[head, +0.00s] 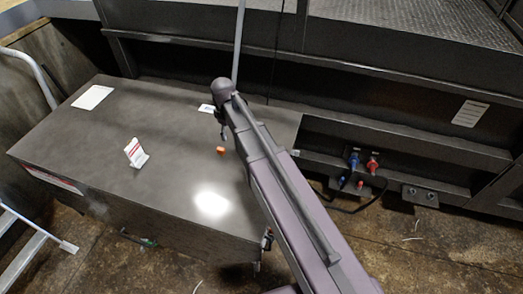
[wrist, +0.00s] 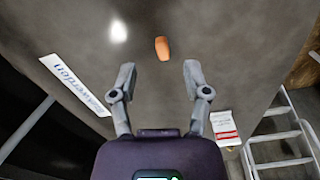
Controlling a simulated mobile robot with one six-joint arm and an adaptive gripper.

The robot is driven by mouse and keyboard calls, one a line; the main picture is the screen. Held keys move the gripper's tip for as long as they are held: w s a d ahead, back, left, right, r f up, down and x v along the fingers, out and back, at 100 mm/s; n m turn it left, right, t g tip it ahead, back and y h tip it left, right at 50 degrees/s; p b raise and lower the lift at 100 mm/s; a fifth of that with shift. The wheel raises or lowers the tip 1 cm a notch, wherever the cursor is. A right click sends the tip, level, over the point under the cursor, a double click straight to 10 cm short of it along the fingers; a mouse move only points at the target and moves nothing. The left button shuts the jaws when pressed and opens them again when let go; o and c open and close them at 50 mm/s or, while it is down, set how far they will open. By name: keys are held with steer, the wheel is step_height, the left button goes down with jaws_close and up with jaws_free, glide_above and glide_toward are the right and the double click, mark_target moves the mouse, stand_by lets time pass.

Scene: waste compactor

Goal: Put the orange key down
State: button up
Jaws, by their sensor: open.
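The orange key (head: 221,150) lies on the dark top of the metal cabinet (head: 95,150). In the wrist view the orange key (wrist: 162,48) rests on the same surface, beyond the fingertips and roughly centred between them. My gripper (wrist: 160,75) is open and empty, with its two fingers spread apart and a gap between them and the key. In the head view my arm reaches over the cabinet's right part; the fingers (head: 223,130) show only partly beside the key.
A ladder (wrist: 280,140) stands beside the cabinet. Blue and red connectors (head: 354,160) sit on the right. The cabinet top around the key is clear.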

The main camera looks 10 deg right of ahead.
steer(key=s+d+m, duration=0.9)
steer(key=s+d, duration=0.3)
steer(key=s, duration=0.3)
steer(key=shift+s+d+m, duration=0.25)
steer(key=shift+d+m, duration=0.1)
steer(key=shift+m, duration=0.05)
steer(key=shift+f, duration=0.1)
steer(key=shift+f+b, duration=0.6)
steer(key=shift+b, duration=0.1)
steer(key=shift+c, duration=0.3)
